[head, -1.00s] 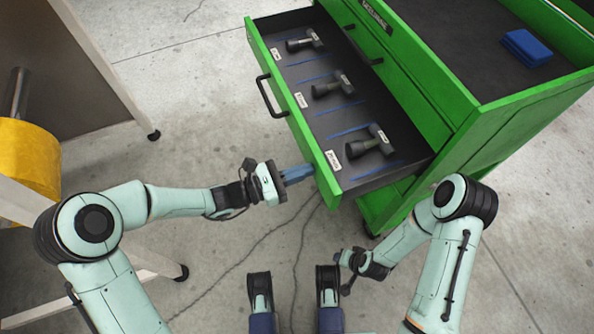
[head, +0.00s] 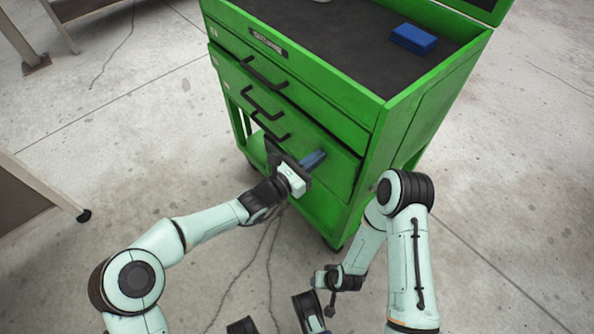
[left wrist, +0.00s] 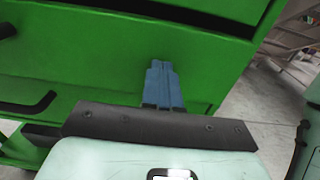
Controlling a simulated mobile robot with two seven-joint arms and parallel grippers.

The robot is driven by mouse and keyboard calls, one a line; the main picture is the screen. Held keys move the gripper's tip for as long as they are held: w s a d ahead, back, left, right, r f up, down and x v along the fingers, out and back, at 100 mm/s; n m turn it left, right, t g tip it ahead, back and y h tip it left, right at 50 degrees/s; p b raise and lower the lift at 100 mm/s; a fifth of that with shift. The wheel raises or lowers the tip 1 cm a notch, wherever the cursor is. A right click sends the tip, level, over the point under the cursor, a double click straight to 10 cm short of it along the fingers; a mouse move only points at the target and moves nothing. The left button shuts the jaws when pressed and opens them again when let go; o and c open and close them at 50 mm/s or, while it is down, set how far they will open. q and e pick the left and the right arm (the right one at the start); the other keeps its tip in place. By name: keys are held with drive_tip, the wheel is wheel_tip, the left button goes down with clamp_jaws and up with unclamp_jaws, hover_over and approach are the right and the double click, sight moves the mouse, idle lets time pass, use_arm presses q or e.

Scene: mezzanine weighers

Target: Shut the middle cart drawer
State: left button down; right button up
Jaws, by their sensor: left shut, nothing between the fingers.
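The green cart's middle drawer (head: 300,128) is pushed in, its front close to the cart body. Its black bar handle (head: 262,104) is on the left part of the front. A dark line shows above the front in the left wrist view (left wrist: 120,70); I cannot tell if it is fully flush. My left gripper (head: 314,159) is shut and empty, its blue fingers against or very near the drawer front, right of the handle. The fingers also show in the left wrist view (left wrist: 162,85).
The green cart (head: 400,125) has a dark top with a blue box (head: 413,39) on it. Another drawer handle (head: 264,74) is above and one (head: 270,129) below. A table leg (head: 45,185) stands at left. The concrete floor around the cart is mostly clear.

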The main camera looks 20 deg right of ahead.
use_arm(q)
drive_tip(key=shift+x, duration=1.15)
use_arm(e)
drive_tip(key=shift+s+f, duration=0.35)
drive_tip(key=shift+s, duration=0.15)
use_arm(q)
drive_tip(key=shift+r, duration=0.3)
